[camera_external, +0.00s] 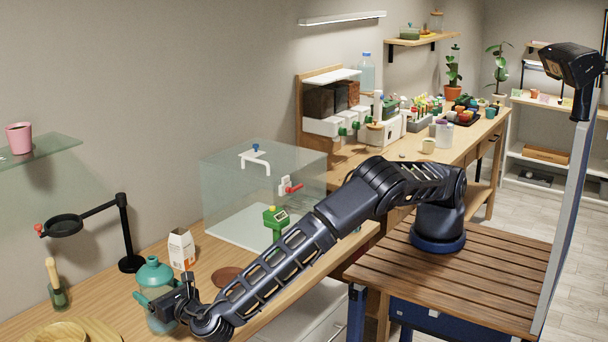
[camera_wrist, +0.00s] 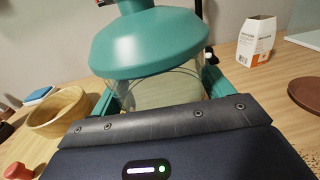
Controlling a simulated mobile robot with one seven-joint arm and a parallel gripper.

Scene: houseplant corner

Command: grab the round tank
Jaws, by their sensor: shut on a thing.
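The round tank (camera_external: 154,270) has a teal domed top and a clear body, and stands upright on the wooden bench at the lower left. In the wrist view its teal top (camera_wrist: 150,42) fills the upper middle, with the clear body just below. My gripper (camera_external: 158,300) is shut on the tank at its clear body. In the wrist view the teal fingers of my gripper (camera_wrist: 160,88) lie on either side of the body.
A small carton (camera_external: 181,249) stands just behind the tank, and a brown disc (camera_external: 228,277) lies to the right. A magnifier stand (camera_external: 130,264) is behind left. A wooden bowl (camera_wrist: 62,112) is at left in the wrist view. A clear case (camera_external: 225,185) stands farther right.

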